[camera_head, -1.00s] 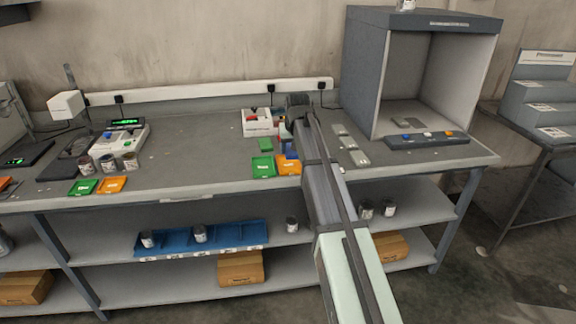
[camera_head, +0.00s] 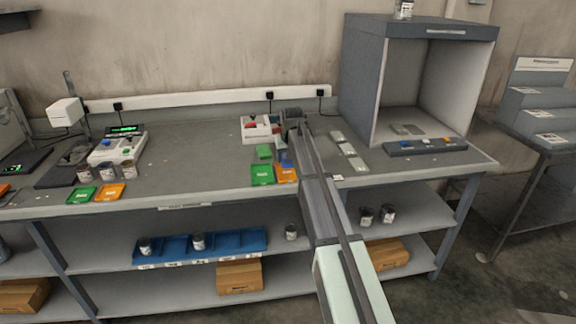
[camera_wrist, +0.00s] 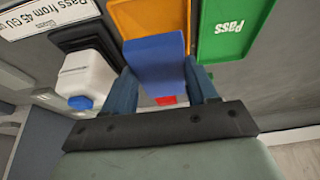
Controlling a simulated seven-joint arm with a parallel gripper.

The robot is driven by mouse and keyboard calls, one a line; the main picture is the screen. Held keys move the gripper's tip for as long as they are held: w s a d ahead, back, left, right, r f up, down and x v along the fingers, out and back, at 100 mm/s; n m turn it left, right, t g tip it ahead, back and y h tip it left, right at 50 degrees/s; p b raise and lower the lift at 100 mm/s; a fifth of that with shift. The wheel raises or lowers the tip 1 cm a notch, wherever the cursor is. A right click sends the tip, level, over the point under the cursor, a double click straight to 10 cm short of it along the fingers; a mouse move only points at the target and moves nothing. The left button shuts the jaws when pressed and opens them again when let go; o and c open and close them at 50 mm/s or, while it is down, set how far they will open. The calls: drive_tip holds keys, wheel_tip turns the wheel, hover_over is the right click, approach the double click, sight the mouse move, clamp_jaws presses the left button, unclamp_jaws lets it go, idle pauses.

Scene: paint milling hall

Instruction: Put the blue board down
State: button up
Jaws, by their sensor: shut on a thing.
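In the wrist view, my gripper (camera_wrist: 163,90) is shut on the blue board (camera_wrist: 155,62), which sits between the two fingers. The board's far end overlaps the orange tray (camera_wrist: 150,14) in that picture; I cannot tell whether it touches it. A green tray (camera_wrist: 229,30) marked "Pass" lies to the right. In the head view, the green tray (camera_head: 262,174) and orange tray (camera_head: 286,172) lie side by side near the bench's front edge. The blue board shows only as a small patch (camera_head: 284,156) behind the orange tray, and my arm hides most of my gripper there.
A white box (camera_head: 257,130) stands behind the trays. Grey plates (camera_head: 347,150) and a grey booth (camera_head: 420,80) are to the right.

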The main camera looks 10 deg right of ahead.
sight(288, 161)
drive_tip(key=shift+f, duration=1.75)
drive_tip(key=shift+f, duration=0.6)
drive_tip(key=o, duration=1.1)
drive_tip(key=shift+o, duration=0.2)
drive_tip(key=shift+w+r, duration=0.1)
drive_tip(key=shift+r, duration=0.4)
drive_tip(key=v, duration=1.2)
drive_tip(key=shift+r, duration=0.15)
